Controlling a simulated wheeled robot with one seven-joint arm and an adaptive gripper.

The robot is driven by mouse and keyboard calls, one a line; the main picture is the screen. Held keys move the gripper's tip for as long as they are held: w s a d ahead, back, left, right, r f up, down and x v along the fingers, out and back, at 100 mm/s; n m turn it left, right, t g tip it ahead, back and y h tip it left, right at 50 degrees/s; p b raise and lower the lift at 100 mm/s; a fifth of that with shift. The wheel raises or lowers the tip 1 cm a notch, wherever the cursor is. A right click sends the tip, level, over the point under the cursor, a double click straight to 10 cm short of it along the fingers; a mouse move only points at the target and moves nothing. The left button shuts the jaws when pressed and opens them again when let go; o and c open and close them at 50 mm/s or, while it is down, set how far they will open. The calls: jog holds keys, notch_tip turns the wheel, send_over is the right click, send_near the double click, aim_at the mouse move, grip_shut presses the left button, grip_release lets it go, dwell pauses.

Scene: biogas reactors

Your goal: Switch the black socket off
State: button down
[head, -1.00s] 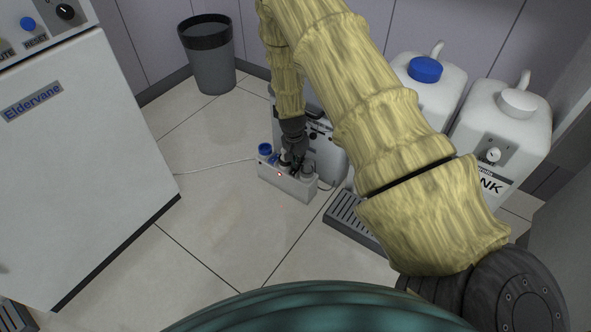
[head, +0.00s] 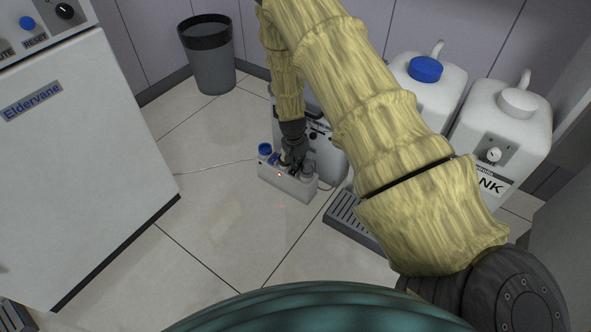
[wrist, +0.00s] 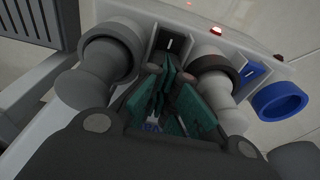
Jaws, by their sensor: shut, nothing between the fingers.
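A white power strip (head: 285,184) stands on the floor with sockets along its top. In the wrist view, a dark grey socket (wrist: 112,45) at left holds a grey plug (wrist: 88,88). Beside it is a black rocker switch (wrist: 168,44) with a white bar mark. A second dark socket (wrist: 213,62) holds another grey plug, followed by a blue switch (wrist: 250,73) and an empty blue socket (wrist: 279,100).
Red lights (wrist: 215,31) glow on the strip's edge. A grey case (head: 325,146) stands behind the strip, with a drain grate (head: 350,218) to the right. White tanks (head: 500,130), a bin (head: 209,55) and a white cabinet (head: 80,160) stand around. Floor in front is clear.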

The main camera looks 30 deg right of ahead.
dwell(0.3)
jog(key=shift+r+p, duration=3.35)
jog(key=shift+r, duration=0.1)
jog(key=shift+s, duration=0.1)
jog(key=s+a+r+n+p, duration=0.4)
jog(key=s+a+r+p, duration=0.2)
jog(key=s+r+p, duration=0.5)
jog(key=s+a+r+n+y+p, duration=0.1)
jog(key=s+a+r+n+p, duration=0.3)
jog(key=s+a+r+p, duration=0.3)
jog(key=s+a+r+n+p, duration=0.5)
jog(key=s+a+r+p, duration=0.2)
jog(key=s+r+p, duration=0.8)
jog(key=s+p, duration=0.4)
jog(key=s, duration=0.2)
jog(key=shift+g+y+p, duration=0.3)
jog(key=shift+p, duration=0.05)
jog(key=shift+s, duration=0.15)
